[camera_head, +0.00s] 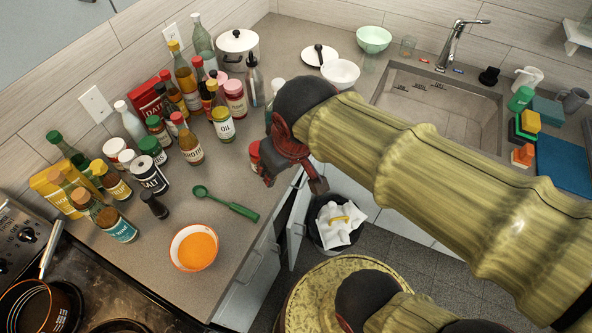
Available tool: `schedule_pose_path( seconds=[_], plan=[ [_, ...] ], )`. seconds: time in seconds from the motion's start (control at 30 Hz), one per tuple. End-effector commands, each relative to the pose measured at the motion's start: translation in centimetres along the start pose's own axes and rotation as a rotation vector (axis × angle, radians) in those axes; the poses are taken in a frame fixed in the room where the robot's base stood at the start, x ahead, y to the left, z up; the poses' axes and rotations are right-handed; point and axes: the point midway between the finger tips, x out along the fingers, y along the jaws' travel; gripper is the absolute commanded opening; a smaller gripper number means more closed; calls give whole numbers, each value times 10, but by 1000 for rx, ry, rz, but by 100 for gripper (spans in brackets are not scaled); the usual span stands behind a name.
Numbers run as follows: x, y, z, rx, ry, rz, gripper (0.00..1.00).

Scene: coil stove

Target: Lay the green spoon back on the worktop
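The green spoon (236,207) lies on the grey worktop (180,212), bowl to the left and handle towards the worktop's front edge. Nothing is holding it. My gripper (295,180), dark with red parts, is at the front edge of the worktop, above and to the right of the spoon and apart from it. Its fingers are small and partly hidden by my arm, so I cannot tell whether they are open or shut. No held object shows in them.
An orange-filled bowl (195,247) stands just below the spoon. Several bottles and jars crowd the worktop to the left and behind, including a dark spice jar (154,205). The stove (100,290) is at lower left. A bin (338,222) stands below the worktop edge.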

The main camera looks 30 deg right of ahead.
Motion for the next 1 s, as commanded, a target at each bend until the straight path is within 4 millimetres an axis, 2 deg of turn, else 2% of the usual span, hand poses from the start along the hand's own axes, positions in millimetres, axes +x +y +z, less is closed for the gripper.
schedule_pose_path(
  seconds=[0.03,0.2,0.53,0.67,0.9,1.0],
  plan=[
    [-12,6,10,41,34,1,36],
    [-31,14,30,111,94,-1,36],
    [-34,14,34,125,106,-2,36],
    [-30,14,36,125,105,-2,36],
    [2,12,49,124,105,-2,36],
    [5,12,50,124,105,-2,36]
  ],
)
